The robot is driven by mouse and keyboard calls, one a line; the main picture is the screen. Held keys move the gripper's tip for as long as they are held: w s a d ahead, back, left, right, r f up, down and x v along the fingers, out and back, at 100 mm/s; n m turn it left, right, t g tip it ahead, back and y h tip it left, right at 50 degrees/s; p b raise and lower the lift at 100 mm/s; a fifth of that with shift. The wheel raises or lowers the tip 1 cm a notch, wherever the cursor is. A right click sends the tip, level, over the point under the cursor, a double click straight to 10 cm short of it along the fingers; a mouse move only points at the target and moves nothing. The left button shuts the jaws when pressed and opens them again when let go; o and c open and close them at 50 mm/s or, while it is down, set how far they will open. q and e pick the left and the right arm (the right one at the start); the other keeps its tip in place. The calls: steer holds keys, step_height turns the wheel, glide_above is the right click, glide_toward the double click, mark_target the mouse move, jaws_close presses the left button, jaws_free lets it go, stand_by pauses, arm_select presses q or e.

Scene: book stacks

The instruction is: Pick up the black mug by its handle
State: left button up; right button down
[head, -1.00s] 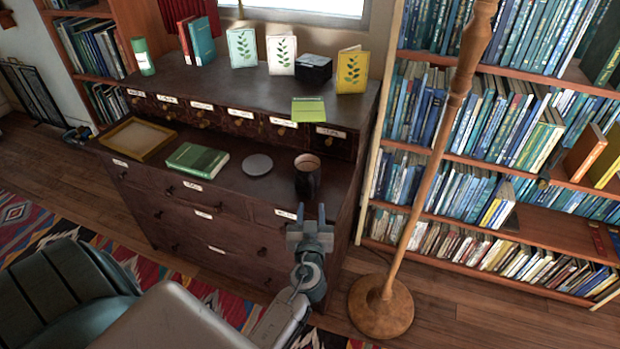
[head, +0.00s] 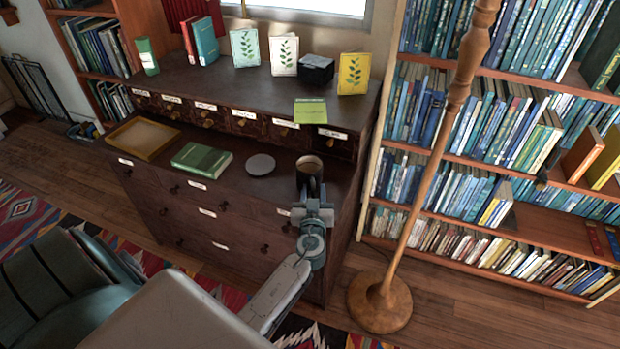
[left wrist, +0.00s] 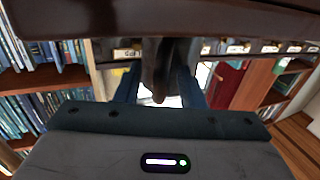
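The black mug (head: 309,168) stands upright on the right part of the dark wooden cabinet's lower top, with a brown inside showing. My left gripper (head: 311,196) is at the mug's near side, and its fingers partly hide the mug and its handle. In the left wrist view the two blue-grey fingers (left wrist: 158,88) are apart, with a dark narrow part, seemingly the mug's handle (left wrist: 160,72), between them. Light shows between this part and the fingers, so the gripper looks open around it. My right gripper is not in view.
A grey disc (head: 261,164), a green book (head: 202,160) and a wooden tray (head: 143,138) lie left of the mug. The raised drawer row (head: 240,122) stands behind it. A wooden pole on a round base (head: 380,302) stands to the right, before the bookshelf.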

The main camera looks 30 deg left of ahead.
arm_select(q)
steer(key=shift+c, duration=0.4)
jaws_close()
steer(key=shift+r, duration=0.15)
